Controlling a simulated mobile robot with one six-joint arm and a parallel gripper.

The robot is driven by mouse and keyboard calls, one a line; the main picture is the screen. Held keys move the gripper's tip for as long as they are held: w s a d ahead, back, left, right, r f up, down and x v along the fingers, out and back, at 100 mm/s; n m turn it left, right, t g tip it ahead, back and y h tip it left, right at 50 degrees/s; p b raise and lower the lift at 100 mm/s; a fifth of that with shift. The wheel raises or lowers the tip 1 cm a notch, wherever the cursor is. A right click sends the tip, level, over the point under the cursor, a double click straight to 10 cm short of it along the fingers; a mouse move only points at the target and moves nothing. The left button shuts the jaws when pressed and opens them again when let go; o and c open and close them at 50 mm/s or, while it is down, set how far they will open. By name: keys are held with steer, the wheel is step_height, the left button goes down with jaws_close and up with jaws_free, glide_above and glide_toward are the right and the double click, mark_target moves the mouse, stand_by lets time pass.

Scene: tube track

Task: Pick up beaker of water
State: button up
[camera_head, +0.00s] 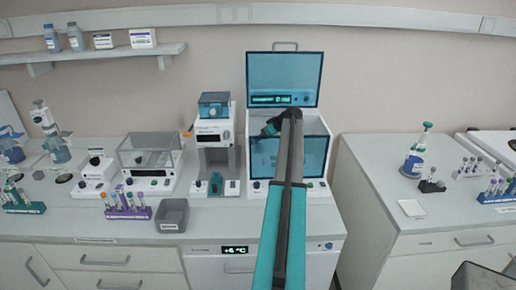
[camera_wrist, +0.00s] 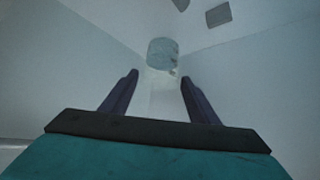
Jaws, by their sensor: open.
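In the wrist view a pale blue, rounded shape (camera_wrist: 163,54), seemingly the beaker of water, stands ahead between my fingertips, with a pale translucent part below it. Its outline is blurred. My gripper (camera_wrist: 158,78) is open, one dark finger on each side, with nothing clasped; the shape looks a little beyond the tips. In the head view my arm reaches into a white cabinet (camera_head: 253,172) with its teal top panel (camera_head: 284,80) raised. My gripper's fingertips and the beaker cannot be made out there, behind the arm and the cabinet's tinted front (camera_head: 313,153).
Pale cabinet walls surround my gripper closely. Left of the cabinet stand a white instrument (camera_head: 214,140), a balance with a clear cover (camera_head: 151,150) and a grey bin (camera_head: 173,214). A wash bottle (camera_head: 414,160) stands on the right bench.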

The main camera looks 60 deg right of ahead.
steer(key=c, duration=1.1)
steer(key=shift+s+r+b, duration=0.2)
steer(key=shift+b, duration=0.3)
steer(key=shift+r, duration=0.35)
step_height(320, 180, up, 10)
steer(key=r+b, duration=0.1)
steer(key=b, duration=0.2)
steer(key=s+b, duration=0.5)
steer(key=s, duration=1.4)
steer(key=shift+s+d+f, duration=0.3)
steer(key=shift+s+d, duration=0.05)
